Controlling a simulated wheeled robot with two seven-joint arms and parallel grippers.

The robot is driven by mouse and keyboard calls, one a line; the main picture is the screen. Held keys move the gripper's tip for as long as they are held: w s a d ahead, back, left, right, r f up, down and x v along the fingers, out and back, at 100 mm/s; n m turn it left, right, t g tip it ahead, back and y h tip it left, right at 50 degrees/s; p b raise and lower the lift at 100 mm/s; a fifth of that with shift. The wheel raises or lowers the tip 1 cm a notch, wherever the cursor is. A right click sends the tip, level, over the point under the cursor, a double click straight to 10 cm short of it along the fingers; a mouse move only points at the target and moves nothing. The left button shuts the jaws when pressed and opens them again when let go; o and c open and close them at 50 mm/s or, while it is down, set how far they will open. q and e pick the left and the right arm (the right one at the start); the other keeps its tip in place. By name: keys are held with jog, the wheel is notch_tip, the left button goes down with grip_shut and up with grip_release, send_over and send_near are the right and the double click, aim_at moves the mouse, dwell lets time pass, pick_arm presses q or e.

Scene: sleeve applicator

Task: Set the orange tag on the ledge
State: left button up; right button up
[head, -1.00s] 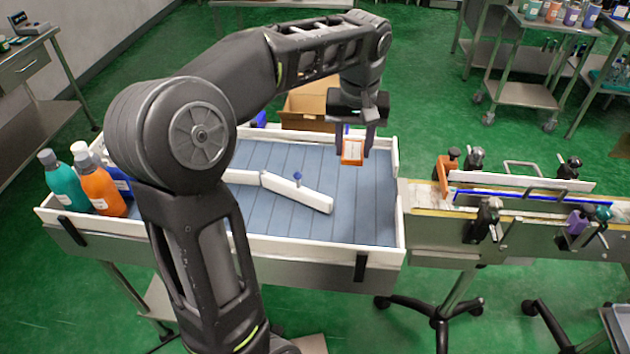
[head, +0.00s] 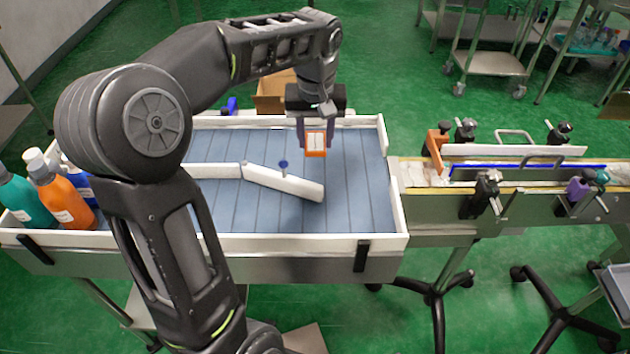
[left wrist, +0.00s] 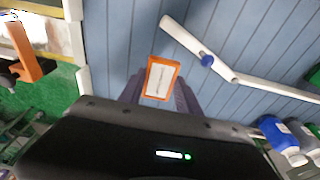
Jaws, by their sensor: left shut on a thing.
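The orange tag (head: 316,143) is a small orange-framed plate with a white face. My left gripper (head: 316,138) is shut on it and holds it above the blue slatted tray near its back right part. In the left wrist view the tag (left wrist: 160,78) sits between the two purple-grey fingers (left wrist: 160,92), slightly tilted. I cannot tell for certain which surface is the ledge. My right gripper is not in view.
The tray's white rim (head: 300,243) encloses blue slats and a white angled guide rail (head: 285,184) with a blue knob. Bottles (head: 62,195) stand at the left. A conveyor (head: 520,180) with clamps and an orange bracket (head: 436,148) adjoins on the right. A cardboard box (head: 273,92) is behind.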

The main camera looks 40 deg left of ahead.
pick_arm(q)
send_over(315, 179)
jog(key=shift+s+d+f, duration=0.1)
jog(key=shift+d+f, duration=0.05)
jog(key=shift+f, duration=2.95)
jog(key=shift+f+p, duration=0.3)
jog(key=shift+f, duration=1.55)
jog(key=shift+f, duration=0.2)
jog(key=o, duration=1.3)
jog(key=shift+o, duration=0.2)
jog(key=shift+r, duration=0.15)
jog(key=r, duration=0.4)
jog(key=s+r, duration=0.1)
jog(key=r, duration=0.3)
jog(key=d+r, duration=0.1)
jog(key=r, duration=0.3)
jog(key=shift+s, duration=0.25)
jog(key=shift+c, duration=0.4)
